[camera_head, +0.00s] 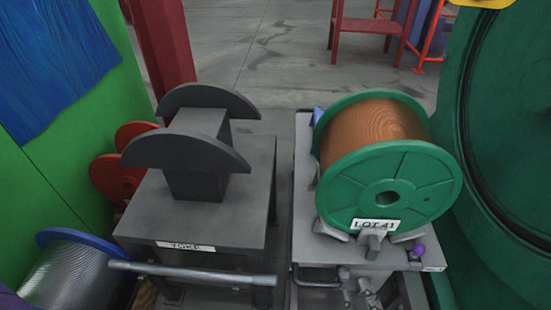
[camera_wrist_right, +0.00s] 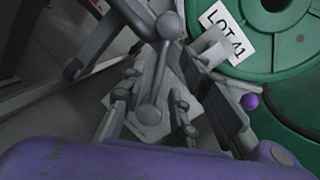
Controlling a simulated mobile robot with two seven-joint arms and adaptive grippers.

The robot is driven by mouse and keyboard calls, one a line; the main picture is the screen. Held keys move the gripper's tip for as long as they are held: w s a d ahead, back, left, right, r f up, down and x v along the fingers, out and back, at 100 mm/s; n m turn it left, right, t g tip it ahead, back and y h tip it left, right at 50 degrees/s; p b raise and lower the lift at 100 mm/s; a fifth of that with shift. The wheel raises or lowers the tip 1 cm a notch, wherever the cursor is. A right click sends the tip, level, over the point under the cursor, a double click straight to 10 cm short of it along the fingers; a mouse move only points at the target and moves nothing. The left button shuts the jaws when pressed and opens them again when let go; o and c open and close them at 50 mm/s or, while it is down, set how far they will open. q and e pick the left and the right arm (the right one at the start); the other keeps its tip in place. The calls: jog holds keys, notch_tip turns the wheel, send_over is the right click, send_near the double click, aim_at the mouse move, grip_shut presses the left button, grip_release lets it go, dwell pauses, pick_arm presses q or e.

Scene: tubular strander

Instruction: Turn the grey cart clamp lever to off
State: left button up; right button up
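The grey cart (camera_head: 300,215) on the right carries a green spool of copper wire labelled LOT 41. A grey lever with ball ends (camera_wrist_right: 161,75) shows in the wrist view. In the head view a grey ball knob (camera_head: 344,273), apparently its end, shows low at the cart's front. My right gripper (camera_wrist_right: 154,98) has its fingers apart, one on each side of the lever; I cannot tell whether they touch it. In the head view the right gripper (camera_head: 363,293) is small and cut by the bottom edge. My left gripper is not in view.
A purple knob (camera_head: 418,250) sits right of the lever, below the spool (camera_head: 405,190). A second grey cart (camera_head: 190,225) with a dark yoke and front handle bar (camera_head: 190,272) stands left, across a narrow gap. Green machinery (camera_head: 510,130) borders the right side.

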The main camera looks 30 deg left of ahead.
jog(key=shift+w+a, duration=0.45)
jog(key=shift+w, duration=0.15)
grip_shut()
